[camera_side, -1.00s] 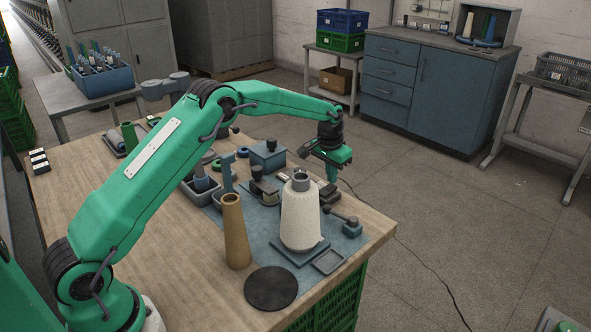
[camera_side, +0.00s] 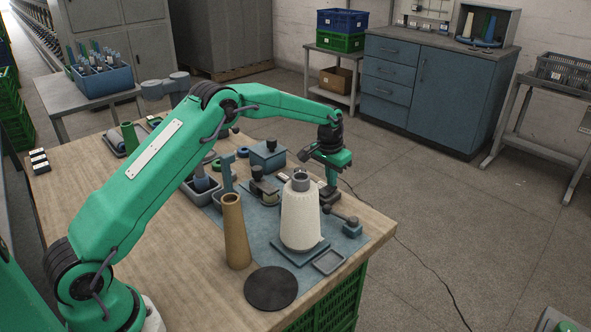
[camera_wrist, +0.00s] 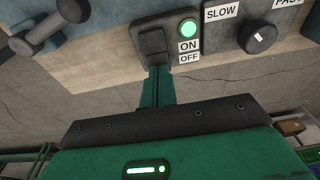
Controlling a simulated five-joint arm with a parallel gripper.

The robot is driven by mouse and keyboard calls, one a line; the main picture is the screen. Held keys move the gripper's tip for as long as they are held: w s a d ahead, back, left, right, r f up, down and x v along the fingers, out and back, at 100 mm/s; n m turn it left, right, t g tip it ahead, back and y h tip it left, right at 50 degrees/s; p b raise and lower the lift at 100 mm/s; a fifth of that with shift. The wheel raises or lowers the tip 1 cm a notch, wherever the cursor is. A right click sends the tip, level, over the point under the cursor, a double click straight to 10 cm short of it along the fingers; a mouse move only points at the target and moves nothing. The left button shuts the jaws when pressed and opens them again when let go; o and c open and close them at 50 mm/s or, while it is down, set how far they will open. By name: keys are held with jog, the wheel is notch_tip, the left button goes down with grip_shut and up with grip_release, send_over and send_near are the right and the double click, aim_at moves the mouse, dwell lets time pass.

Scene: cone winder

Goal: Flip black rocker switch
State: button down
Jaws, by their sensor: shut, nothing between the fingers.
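The black rocker switch (camera_wrist: 153,43) sits on a dark control box, beside a lit green lamp (camera_wrist: 188,27) and ON and OFF labels in the wrist view. My gripper (camera_wrist: 159,72) is shut and empty, its fingertips at the switch's lower edge; whether they touch it I cannot tell. In the side view my gripper (camera_side: 328,193) points down at the far edge of the table, behind the white yarn cone (camera_side: 300,217). The switch is hidden there by the gripper and cone.
A knob (camera_wrist: 261,38) with a SLOW label is right of the switch. In the side view, a tan cone (camera_side: 233,232), a black disc (camera_side: 270,288) and a small lever block (camera_side: 351,227) stand nearby. The table's front left is clear.

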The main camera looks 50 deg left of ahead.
jog(key=shift+f, duration=0.45)
dwell(0.3)
jog(key=shift+r, duration=3.5)
jog(key=shift+r, duration=0.1)
